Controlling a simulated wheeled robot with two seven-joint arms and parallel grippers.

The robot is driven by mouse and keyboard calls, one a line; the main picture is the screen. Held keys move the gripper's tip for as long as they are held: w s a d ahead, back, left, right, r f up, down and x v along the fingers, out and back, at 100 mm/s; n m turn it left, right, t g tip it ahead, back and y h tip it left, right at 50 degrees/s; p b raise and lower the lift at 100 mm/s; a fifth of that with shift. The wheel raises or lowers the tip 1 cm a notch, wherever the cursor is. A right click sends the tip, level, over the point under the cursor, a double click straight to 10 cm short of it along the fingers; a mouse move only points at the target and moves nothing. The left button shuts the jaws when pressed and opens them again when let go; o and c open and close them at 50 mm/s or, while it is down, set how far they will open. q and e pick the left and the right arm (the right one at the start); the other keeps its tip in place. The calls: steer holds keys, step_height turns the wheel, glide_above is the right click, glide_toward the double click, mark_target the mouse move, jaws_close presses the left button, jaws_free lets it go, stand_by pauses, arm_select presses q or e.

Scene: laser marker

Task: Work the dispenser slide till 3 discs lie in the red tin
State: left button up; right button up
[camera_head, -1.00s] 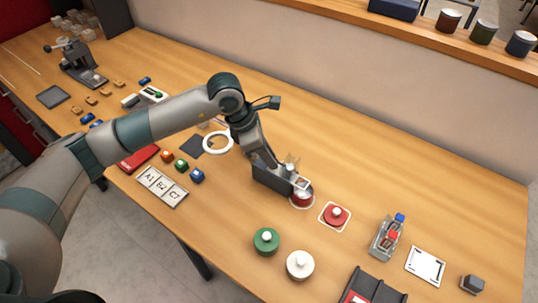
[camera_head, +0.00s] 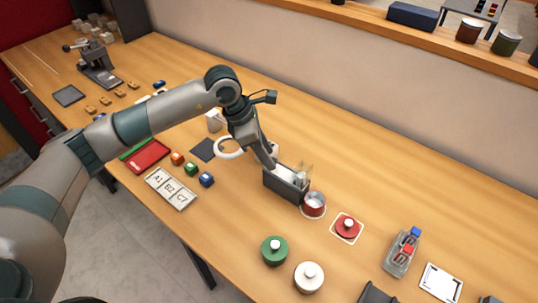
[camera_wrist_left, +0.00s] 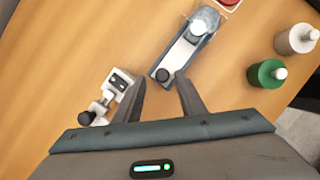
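The dispenser (camera_head: 283,189) is a dark grey box with a clear upright tube (camera_head: 305,171) at its right end. In the left wrist view its pale slide (camera_wrist_left: 180,53) carries a black knob (camera_wrist_left: 163,75). The open red tin (camera_head: 314,208) stands at the dispenser's right end; its inside looks pale, and I cannot tell how many discs lie there. My left gripper (camera_head: 272,163) is at the dispenser's left end. In the left wrist view its fingers (camera_wrist_left: 160,79) are apart, one either side of the knob, with gaps showing. My right gripper is out of view.
A red lid (camera_head: 347,229) lies right of the tin on a white-outlined mark. A green pot (camera_head: 274,251) and a white pot (camera_head: 309,277) stand in front. A grey device (camera_wrist_left: 115,95) sits close to the left finger. Bare table lies behind the dispenser.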

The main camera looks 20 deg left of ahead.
arm_select(q)
steer(key=shift+r, duration=0.15)
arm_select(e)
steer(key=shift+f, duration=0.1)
